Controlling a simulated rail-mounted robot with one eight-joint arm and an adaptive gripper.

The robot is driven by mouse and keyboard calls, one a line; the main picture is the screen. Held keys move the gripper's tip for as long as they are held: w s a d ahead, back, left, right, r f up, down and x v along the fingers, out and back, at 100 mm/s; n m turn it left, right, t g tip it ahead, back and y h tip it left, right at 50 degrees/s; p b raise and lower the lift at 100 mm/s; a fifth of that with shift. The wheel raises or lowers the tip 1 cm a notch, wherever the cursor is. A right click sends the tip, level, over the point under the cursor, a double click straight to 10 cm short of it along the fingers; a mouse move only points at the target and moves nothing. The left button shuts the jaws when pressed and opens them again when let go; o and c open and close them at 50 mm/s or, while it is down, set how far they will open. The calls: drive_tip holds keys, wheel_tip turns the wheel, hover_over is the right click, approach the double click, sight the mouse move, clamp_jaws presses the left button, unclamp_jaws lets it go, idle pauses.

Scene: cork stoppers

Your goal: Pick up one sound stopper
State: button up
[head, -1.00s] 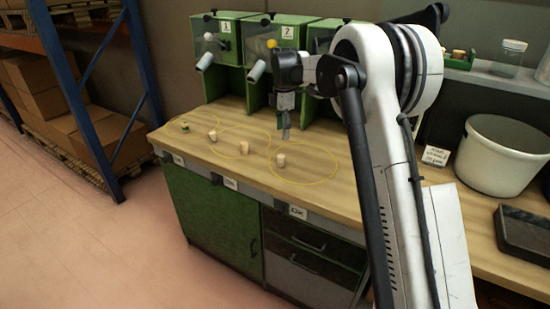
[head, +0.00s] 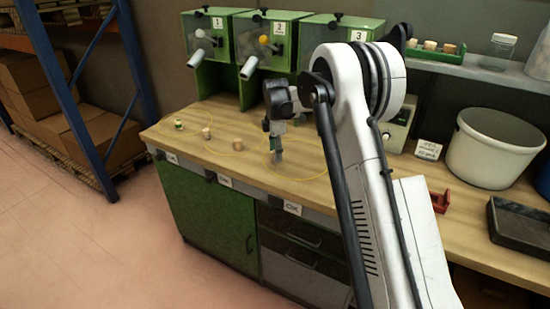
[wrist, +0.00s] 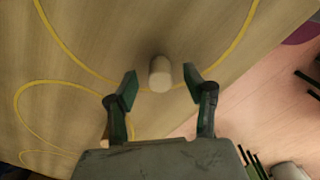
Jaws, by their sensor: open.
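My gripper (head: 277,156) is low over the rightmost yellow ring on the wooden bench. In the wrist view my gripper (wrist: 161,80) is open, with one pale cork stopper (wrist: 159,74) between its green fingertips and a gap on each side. That stopper is hidden behind the fingers in the head view. Further left on the bench stand a stopper with a green part (head: 179,124), a plain tan stopper (head: 206,133) and another tan stopper (head: 238,144). I cannot tell their soundness at this size.
Green numbered dispensers (head: 265,45) stand along the back of the bench. A white bucket (head: 495,148), a dark tray (head: 518,238) and a small red holder (head: 440,200) are on the right. The bench's front edge (head: 280,206) has labels, one reading OK.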

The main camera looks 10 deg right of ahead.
wheel_tip(320, 180, down, 3)
drive_tip(key=shift+r, duration=0.1)
drive_tip(key=c, duration=0.8)
